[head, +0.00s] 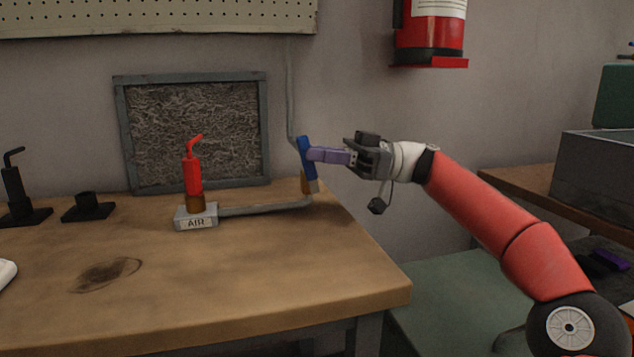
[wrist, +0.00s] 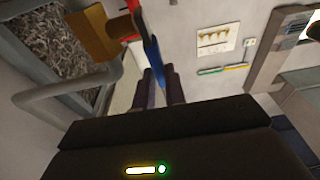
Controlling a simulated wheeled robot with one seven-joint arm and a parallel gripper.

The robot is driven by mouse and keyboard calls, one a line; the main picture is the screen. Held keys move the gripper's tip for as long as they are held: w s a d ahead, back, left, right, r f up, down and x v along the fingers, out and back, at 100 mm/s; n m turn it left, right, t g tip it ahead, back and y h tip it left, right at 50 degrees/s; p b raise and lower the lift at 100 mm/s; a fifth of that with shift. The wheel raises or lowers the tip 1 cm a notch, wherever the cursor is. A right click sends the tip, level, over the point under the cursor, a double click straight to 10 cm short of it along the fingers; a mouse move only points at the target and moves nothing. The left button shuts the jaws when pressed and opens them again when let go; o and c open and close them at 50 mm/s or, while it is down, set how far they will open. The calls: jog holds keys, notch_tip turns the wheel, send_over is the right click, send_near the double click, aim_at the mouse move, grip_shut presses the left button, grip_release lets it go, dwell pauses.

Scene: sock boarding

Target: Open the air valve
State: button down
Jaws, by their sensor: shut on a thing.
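The air valve is at the back right of the wooden bench in the head view. Its blue handle (head: 306,147) stands roughly upright, a little tilted, above a brass body (head: 305,184) on the grey pipe (head: 265,210). My gripper (head: 316,155), with purple fingers, reaches in from the right and is shut on the handle. In the wrist view the blue handle (wrist: 153,55) runs down between my two dark fingers (wrist: 161,88). The brass body (wrist: 91,32) shows at upper left. My fingers hide part of the handle.
The pipe leads to a box marked AIR (head: 196,217) carrying a red nozzle (head: 193,172). A framed grey panel (head: 195,130) stands behind. Black stands (head: 88,207) are at left. A fire extinguisher (head: 431,30) hangs on the wall above my arm.

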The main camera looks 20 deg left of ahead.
jog(key=y+b, duration=0.1)
jog(key=b, duration=0.1)
jog(key=d+g+y+b, duration=0.1)
jog(key=b, duration=0.1)
jog(key=shift+w+d+f+g, duration=0.1)
jog(key=shift+w+f+g, duration=0.2)
jog(key=shift+w+f, duration=0.1)
jog(key=shift+r+y+b, duration=0.15)
jog(key=shift+y+b, duration=0.15)
jog(key=c, duration=1.4)
grip_release()
jog(key=shift+c, duration=0.2)
jog(key=v, duration=0.7)
jog(key=shift+w+d, duration=0.2)
jog(key=shift+d, duration=0.15)
